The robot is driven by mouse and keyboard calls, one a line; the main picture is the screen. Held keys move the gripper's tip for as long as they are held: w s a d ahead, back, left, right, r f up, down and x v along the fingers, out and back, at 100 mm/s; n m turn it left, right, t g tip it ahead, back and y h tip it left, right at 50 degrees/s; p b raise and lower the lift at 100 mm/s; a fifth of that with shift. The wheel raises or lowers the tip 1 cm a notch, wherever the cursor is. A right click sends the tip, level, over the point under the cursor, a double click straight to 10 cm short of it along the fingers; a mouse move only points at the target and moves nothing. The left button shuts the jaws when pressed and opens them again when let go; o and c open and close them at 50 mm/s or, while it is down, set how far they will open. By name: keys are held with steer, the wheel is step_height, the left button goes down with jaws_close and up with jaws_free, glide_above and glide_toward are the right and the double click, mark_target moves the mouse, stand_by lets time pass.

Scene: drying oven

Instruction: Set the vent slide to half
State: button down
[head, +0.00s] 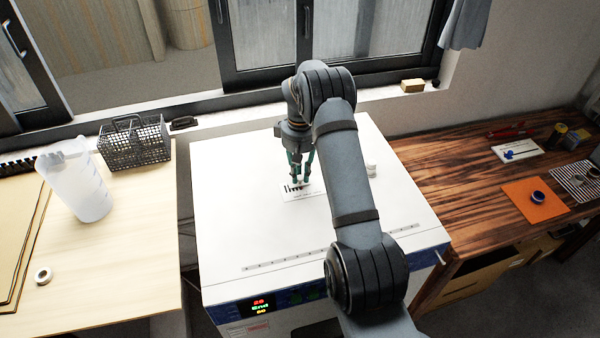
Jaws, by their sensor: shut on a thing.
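The drying oven (230,220) is a white box with a blue front panel and a lit display (259,307). On its top is a small vent plate (308,194) with dark slots and printed text. My gripper (299,184) points down at the plate from above, its green-tinted fingers shut on the vent slide. The fingers hide most of the slide, so I cannot tell its exact position.
A small white cylinder (371,170) stands on the oven top, right of my arm. A plastic jug (78,185) and a wire basket (135,144) stand on the left bench. The right wooden bench holds an orange mat (536,212). The oven top is otherwise clear.

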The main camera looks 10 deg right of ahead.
stand_by(0.4)
steer(key=shift+d+f+b, duration=0.1)
steer(key=shift+d+b, duration=0.25)
steer(key=shift+d, duration=0.2)
steer(key=c, duration=1.6)
jaws_free()
step_height(320, 180, up, 12)
steer(key=shift+r, duration=0.1)
